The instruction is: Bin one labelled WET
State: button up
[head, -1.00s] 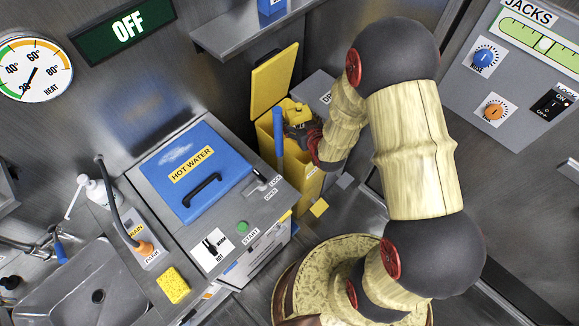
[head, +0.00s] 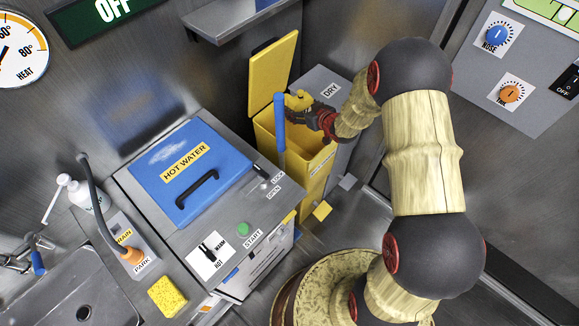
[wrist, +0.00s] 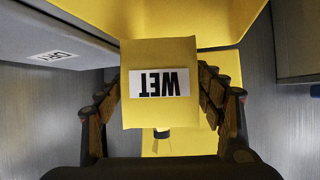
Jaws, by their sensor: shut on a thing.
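My gripper (head: 310,112) is above the yellow bin (head: 265,145), whose lid (head: 273,72) stands open. It is shut on a yellow block (head: 298,101). In the wrist view the block (wrist: 160,108) sits between the two fingers of my gripper (wrist: 163,100), and its white label reads WET, upside down. The block looks clear of the bin's rim in the head view. The inside of the bin is partly hidden by my gripper.
A shelf (head: 235,20) hangs above.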

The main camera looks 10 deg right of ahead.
notch_tip(320, 180, down, 2)
jog(key=shift+f+b, duration=0.1)
jog(key=shift+b, duration=0.45)
jog(key=o, duration=1.3)
jog(key=shift+s, duration=0.15)
jog(key=v, duration=1.1)
jog(key=shift+s+d+r, duration=0.15)
jog(key=shift+s+r, duration=0.1)
jog(key=shift+s, duration=0.05)
